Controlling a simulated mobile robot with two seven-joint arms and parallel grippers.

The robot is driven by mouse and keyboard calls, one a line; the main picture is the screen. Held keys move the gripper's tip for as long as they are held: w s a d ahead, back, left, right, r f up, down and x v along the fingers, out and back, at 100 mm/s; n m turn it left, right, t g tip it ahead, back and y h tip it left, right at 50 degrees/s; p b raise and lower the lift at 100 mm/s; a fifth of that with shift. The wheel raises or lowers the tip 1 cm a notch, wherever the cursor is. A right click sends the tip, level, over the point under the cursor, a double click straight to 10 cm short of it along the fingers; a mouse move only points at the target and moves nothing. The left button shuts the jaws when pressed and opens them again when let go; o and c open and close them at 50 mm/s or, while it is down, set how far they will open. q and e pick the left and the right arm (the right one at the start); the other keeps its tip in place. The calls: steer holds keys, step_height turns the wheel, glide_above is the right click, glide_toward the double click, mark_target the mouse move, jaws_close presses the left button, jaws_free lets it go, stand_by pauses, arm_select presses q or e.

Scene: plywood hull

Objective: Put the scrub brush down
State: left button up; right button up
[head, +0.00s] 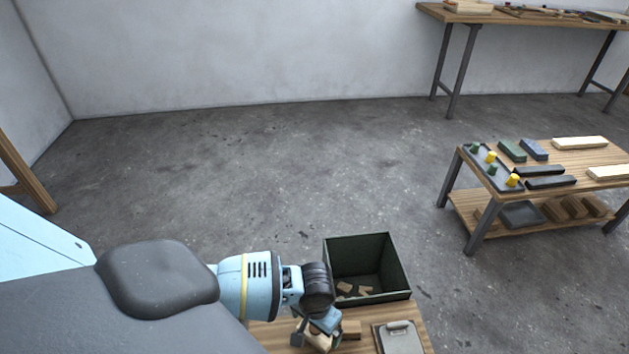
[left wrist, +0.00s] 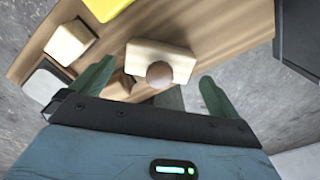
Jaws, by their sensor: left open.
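A pale wooden block with a round brown knob, which looks like the scrub brush (left wrist: 144,59), lies at the wooden bench top (left wrist: 215,28) in the left wrist view. My left gripper (left wrist: 156,85) is open, with one green finger on each side of the brush's near part. I cannot tell whether the fingers touch it. In the head view my left gripper (head: 314,332) is low over the bench end, beside a pale wooden piece that it partly hides. My right gripper is not in view.
A dark open box (head: 408,295) with wood scraps stands behind the bench. Another wooden block (left wrist: 70,40) and a yellow item (left wrist: 108,8) are close by. A loaded low table (head: 560,157) stands right.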

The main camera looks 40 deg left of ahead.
arm_select(q)
step_height(320, 180, up, 8)
steer(key=shift+f+p, duration=0.15)
steer(key=shift+p, duration=0.7)
steer(key=shift+r, duration=0.45)
steer(key=s+d+f, duration=0.1)
steer(key=s+d, duration=0.1)
steer(key=s+d+f+h, duration=0.1)
steer(key=d+f, duration=0.1)
steer(key=s+d+f+m+t+h, duration=0.1)
steer(key=s+d+f, duration=0.1)
steer(key=shift+s+d, duration=0.25)
steer(key=shift+s, duration=0.1)
steer(key=s+d+f+t+h, duration=0.1)
steer(key=s+d+t, duration=0.1)
steer(key=s, duration=0.5)
steer(key=s+d+f+t+h, duration=0.1)
steer(key=s+d+f+t, duration=0.1)
steer(key=s, duration=0.5)
steer(key=s+a+r+m+t+y, duration=0.1)
steer(key=s+a, duration=0.3)
steer(key=s, duration=0.5)
steer(key=shift+s+a+r+m+t+y, duration=0.3)
steer(key=shift+r+m+y, duration=0.1)
steer(key=shift+r+y, duration=0.15)
